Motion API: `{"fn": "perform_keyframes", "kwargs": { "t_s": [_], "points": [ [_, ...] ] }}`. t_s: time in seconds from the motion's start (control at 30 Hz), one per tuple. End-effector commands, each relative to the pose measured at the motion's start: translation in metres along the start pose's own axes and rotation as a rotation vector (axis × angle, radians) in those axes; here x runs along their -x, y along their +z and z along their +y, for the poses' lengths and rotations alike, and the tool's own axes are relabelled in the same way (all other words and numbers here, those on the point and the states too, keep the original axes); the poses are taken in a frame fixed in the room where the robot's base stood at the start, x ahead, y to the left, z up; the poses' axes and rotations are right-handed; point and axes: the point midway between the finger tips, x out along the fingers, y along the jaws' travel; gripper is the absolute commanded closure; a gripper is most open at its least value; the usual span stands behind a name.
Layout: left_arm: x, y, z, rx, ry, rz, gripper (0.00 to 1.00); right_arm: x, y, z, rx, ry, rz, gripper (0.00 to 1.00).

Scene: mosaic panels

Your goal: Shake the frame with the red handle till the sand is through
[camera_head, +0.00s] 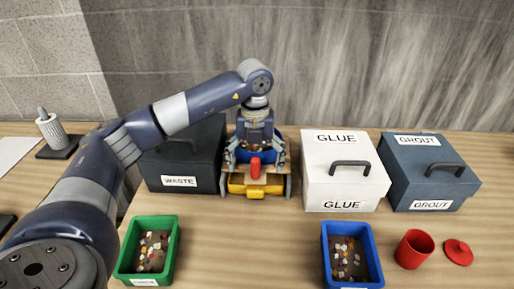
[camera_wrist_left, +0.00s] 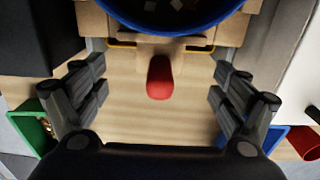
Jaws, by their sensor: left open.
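The red handle (camera_head: 255,168) sticks out toward me from the frame, a wooden stand with a blue round sieve (camera_head: 279,151) on it. In the left wrist view the red handle (camera_wrist_left: 160,78) stands in the middle, below the sieve's blue rim (camera_wrist_left: 178,28), which has small chips inside. My left gripper (camera_head: 254,157) is over the front of the stand. Its fingers (camera_wrist_left: 158,85) are spread wide on both sides of the handle, apart from it and empty. The arm hides part of the sieve. A yellow drawer or tray (camera_head: 256,190) sits low in the stand.
A dark WASTE box (camera_head: 180,155) stands close left of the frame, a white GLUE box (camera_head: 342,170) close right, then a blue-grey GROUT box (camera_head: 430,170). In front are a green bin (camera_head: 125,262), a blue bin (camera_head: 374,262) and a red cup (camera_head: 413,250). The front middle is clear.

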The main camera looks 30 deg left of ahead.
Motion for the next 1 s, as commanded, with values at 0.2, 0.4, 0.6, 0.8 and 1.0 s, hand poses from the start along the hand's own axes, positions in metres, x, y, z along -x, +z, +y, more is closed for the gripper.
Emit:
{"fn": "perform_keyframes", "kwargs": {
  "t_s": [0.2,0.4,0.6,0.8,1.0],
  "points": [
    [0.0,0.0,0.0,0.0,0.0,0.0,0.08,0.0,0.0,0.0,0.0,0.0,0.0,0.3],
    [0.009,0.0,0.0,0.0,-0.001,-0.001,0.08,0.007,-0.001,0.0,0.0,0.0,0.0,0.3],
    [0.03,0.0,0.0,0.0,-0.001,-0.001,0.08,0.022,-0.002,0.0,0.0,0.0,0.0,0.3],
    [0.05,0.0,0.0,0.0,-0.001,0.0,0.08,0.036,-0.003,0.001,0.0,0.0,0.0,0.3],
    [0.069,0.0,0.0,0.0,-0.001,0.0,0.08,0.05,-0.005,0.001,0.0,0.0,0.0,0.3]
  ]
}}
